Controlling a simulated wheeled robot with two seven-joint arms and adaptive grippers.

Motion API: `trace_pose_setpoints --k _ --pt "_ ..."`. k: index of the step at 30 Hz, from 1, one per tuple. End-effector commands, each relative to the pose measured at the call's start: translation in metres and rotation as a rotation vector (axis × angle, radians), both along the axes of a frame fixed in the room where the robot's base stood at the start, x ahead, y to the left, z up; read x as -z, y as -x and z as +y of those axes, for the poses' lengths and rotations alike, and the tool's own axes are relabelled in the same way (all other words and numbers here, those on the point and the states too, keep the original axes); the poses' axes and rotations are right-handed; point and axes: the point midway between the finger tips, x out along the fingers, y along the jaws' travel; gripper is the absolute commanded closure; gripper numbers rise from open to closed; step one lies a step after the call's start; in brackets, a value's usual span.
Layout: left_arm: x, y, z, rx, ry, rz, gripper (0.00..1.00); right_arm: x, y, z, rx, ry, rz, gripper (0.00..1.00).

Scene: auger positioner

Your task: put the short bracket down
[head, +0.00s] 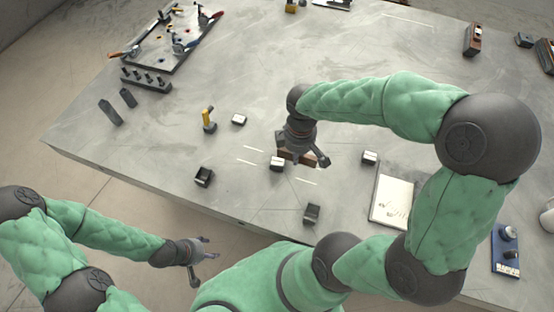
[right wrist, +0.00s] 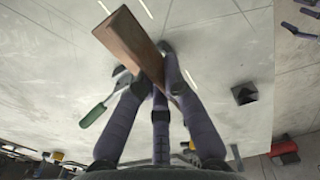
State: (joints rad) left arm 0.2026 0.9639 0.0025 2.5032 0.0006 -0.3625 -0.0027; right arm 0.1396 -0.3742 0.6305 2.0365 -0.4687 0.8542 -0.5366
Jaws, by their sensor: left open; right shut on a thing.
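The short bracket (right wrist: 135,42) is a brown bar-like piece with a sharp long edge. My right gripper (head: 306,160) is shut on it over the middle of the near table area. In the right wrist view the fingers (right wrist: 165,85) close on its lower end and the rest sticks out beyond them. In the head view the bracket (head: 297,157) is partly hidden by the fingers, and I cannot tell whether it touches the table. A small white-topped block (head: 277,163) shows right beside it. My left gripper (head: 204,262) is open and empty, off the table's near edge.
Dark open blocks (head: 204,176) and (head: 311,214) stand near the front edge. A white-topped block (head: 370,157) and a pale panel (head: 392,200) lie to the right. A yellow-topped tool (head: 208,119) stands left. A fixture plate (head: 165,50) is far left. The table's back middle is clear.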

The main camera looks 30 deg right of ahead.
Motion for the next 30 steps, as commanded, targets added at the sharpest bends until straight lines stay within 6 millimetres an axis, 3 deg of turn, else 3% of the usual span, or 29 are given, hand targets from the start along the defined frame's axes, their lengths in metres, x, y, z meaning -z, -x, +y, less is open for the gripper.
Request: trace_pose_setpoints --k 3,12,20,27,30 --pt "0.01 0.0 0.0 0.0 0.0 0.0 0.41 0.014 -0.025 0.01 -0.003 0.0 0.0 1.0" --pt "0.027 0.0 0.0 0.0 0.0 0.0 0.41 0.056 -0.058 0.022 0.001 -0.001 -0.001 1.0" --pt "0.031 0.0 0.0 0.0 0.0 0.0 0.41 0.066 -0.068 0.025 0.002 0.0 -0.001 1.0" --pt "0.043 0.0 0.0 0.0 0.0 0.0 0.41 0.098 -0.071 0.026 0.003 -0.001 0.001 1.0" --pt "0.043 0.0 0.0 0.0 0.0 0.0 0.41 0.102 -0.071 0.026 0.003 -0.001 -0.002 1.0"
